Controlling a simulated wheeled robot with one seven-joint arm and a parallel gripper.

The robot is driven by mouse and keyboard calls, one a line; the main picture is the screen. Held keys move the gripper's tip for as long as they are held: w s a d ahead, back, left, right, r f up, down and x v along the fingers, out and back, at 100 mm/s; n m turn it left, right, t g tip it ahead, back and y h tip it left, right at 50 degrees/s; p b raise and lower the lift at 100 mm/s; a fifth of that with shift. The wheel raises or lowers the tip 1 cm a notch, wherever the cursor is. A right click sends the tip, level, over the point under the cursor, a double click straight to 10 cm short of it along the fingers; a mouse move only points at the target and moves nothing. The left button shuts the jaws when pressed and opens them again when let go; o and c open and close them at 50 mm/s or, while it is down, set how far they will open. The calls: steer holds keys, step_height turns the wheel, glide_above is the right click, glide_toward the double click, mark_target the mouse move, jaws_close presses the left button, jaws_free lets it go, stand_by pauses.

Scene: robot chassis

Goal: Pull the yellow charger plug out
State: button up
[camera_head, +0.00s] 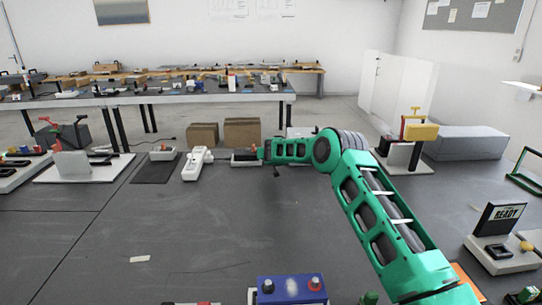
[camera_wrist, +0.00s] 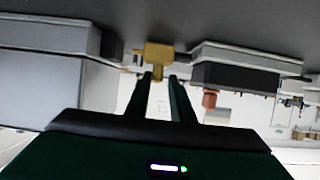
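A yellow plug-like piece (camera_wrist: 158,52), a block with a narrower stem, shows in the wrist view just beyond my fingertips; I take it for the charger plug. My gripper (camera_wrist: 161,76) is open, with a dark finger on each side of the stem's line. I cannot tell whether the stem is between the tips or just past them; no grip on it is visible. In the head view my gripper (camera_head: 262,152) is low at the table's far side, beside a small dark-topped device (camera_head: 243,158). The yellow piece is not distinguishable there.
In the wrist view a grey box (camera_wrist: 50,85) is at left and a pale, dark-fronted box (camera_wrist: 235,78) at right, close to the fingers. In the head view a white power strip (camera_head: 197,163) lies left of my gripper, cardboard boxes (camera_head: 241,132) behind. The table's middle is mostly clear.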

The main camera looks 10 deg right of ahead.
steer(key=v, duration=0.8)
steer(key=shift+s, duration=0.2)
steer(key=s+d+r+g+h, duration=0.1)
steer(key=s+d+r+g, duration=0.1)
steer(key=s+d+r, duration=0.35)
steer(key=s+d+r+g, duration=0.2)
steer(key=s+d+r, duration=0.1)
steer(key=s+d, duration=0.55)
steer(key=s+d+r+m+g+h, duration=0.1)
steer(key=s+d+r+g, duration=0.1)
steer(key=s+d, duration=0.6)
steer(key=s+d+r+m+g, duration=0.1)
steer(key=s+d+r, duration=0.25)
steer(key=s, duration=0.75)
steer(key=s+d+m+g, duration=0.1)
steer(key=s+d+g, duration=0.1)
steer(key=s, duration=1)
steer(key=s+d+m+g, duration=0.1)
steer(key=s+d+g, duration=0.1)
steer(key=s, duration=1.1)
steer(key=s+a+f+g+y, duration=0.1)
steer(key=s+a+f, duration=0.1)
steer(key=s, duration=0.7)
steer(key=s+a+f+m+g+y, duration=0.1)
steer(key=s+f+y, duration=0.1)
steer(key=s, duration=0.7)
steer(key=shift+s+a, duration=0.35)
steer(key=shift+a, duration=0.05)
